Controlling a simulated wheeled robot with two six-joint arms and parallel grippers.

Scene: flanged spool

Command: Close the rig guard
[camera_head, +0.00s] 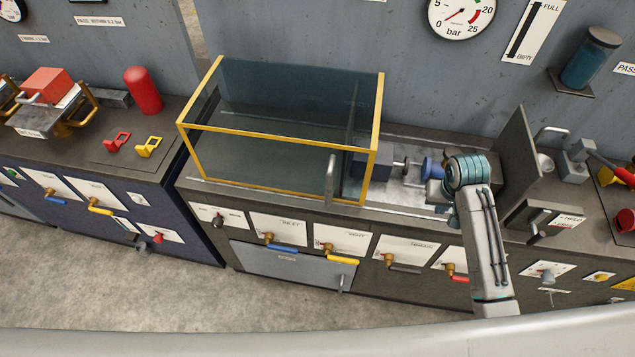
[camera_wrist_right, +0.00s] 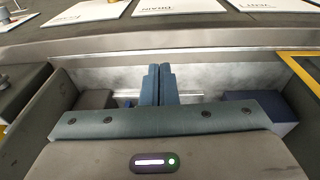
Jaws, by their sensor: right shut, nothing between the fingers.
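The rig guard is a clear box with a yellow frame (camera_head: 281,130), standing over the left part of the middle bench. A vertical metal handle (camera_head: 331,180) is on its front, near the right end. The right part of the rig bed, with a blue flanged part (camera_head: 432,168), is uncovered. My right gripper (camera_head: 440,190) is over this uncovered part, right of the guard and apart from it. Its fingers (camera_wrist_right: 158,85) are shut and empty in the right wrist view, where the guard's yellow edge (camera_wrist_right: 303,74) shows at the right. My left gripper is out of view.
A dark upright plate (camera_head: 517,155) stands right of my right gripper. A dark block (camera_head: 371,164) sits at the guard's right end. Valve handles, one yellow (camera_head: 342,260), stick out from the bench front. A gauge (camera_head: 461,14) hangs on the wall.

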